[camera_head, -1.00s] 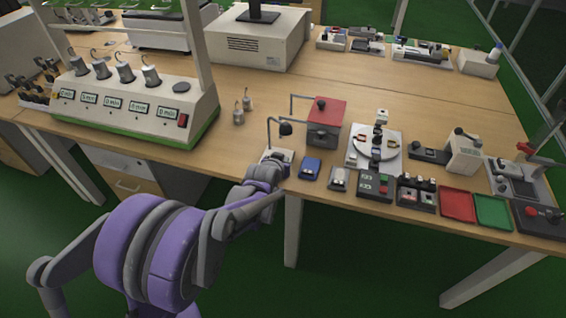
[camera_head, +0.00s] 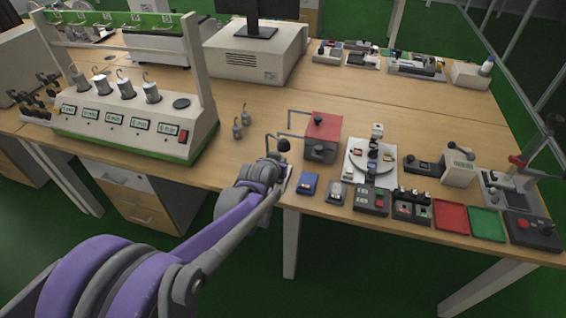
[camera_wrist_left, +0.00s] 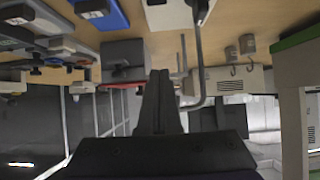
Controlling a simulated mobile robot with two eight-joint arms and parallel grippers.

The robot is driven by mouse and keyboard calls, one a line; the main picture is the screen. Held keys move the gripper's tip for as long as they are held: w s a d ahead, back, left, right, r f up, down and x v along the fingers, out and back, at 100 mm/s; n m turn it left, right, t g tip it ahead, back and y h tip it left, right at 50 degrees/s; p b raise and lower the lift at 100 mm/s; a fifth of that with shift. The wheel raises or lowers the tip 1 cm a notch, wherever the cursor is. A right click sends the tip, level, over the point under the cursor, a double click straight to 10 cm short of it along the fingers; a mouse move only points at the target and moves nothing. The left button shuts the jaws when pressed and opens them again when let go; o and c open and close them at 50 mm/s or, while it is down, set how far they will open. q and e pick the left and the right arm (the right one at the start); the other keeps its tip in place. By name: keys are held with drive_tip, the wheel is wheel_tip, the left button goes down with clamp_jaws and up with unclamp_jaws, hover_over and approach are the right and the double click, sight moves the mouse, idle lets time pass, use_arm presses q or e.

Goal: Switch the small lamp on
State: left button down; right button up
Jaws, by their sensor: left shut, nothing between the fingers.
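The small lamp (camera_head: 284,145) stands near the table's front edge, with a thin bent grey stem and a small dark head. My left arm hides most of its pale base in the head view. In the left wrist view, which looks upside down, the lamp's pale base (camera_wrist_left: 172,16) is at the top and its grey stem bends down to the right of my fingers. My left gripper (camera_head: 272,167) is at the lamp in the head view. Its fingers (camera_wrist_left: 160,85) are shut and empty, close to the lamp; contact cannot be told. My right gripper is not in view.
A blue box (camera_head: 308,184) and a grey switch unit (camera_head: 337,192) sit right of the lamp. A red-topped box (camera_head: 322,138) stands behind it. Two small weights (camera_head: 238,130) and the large timer station (camera_head: 125,130) are to the left.

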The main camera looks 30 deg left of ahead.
use_arm(q)
drive_tip(key=shift+s+d+r, duration=0.15)
drive_tip(key=shift+s+r, duration=0.4)
drive_tip(key=shift+r, duration=0.15)
drive_tip(key=shift+s+d+r, duration=0.1)
drive_tip(key=shift+s+r, duration=0.45)
drive_tip(key=shift+r, duration=0.15)
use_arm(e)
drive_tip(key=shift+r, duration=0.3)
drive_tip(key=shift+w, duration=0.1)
use_arm(q)
drive_tip(key=s+d+m+g+h+p, duration=0.1)
drive_tip(key=s+d, duration=0.3)
drive_tip(key=s, duration=0.4)
drive_tip(key=s+d+r+g+p, duration=0.1)
drive_tip(key=s+d+p, duration=0.3)
drive_tip(key=s, duration=0.4)
drive_tip(key=s+d+r+m+g+h+p, duration=0.1)
drive_tip(key=s+d+g+p, duration=0.2)
drive_tip(key=s+d, duration=0.3)
drive_tip(key=s, duration=0.3)
drive_tip(key=shift+m+g+h, duration=0.3)
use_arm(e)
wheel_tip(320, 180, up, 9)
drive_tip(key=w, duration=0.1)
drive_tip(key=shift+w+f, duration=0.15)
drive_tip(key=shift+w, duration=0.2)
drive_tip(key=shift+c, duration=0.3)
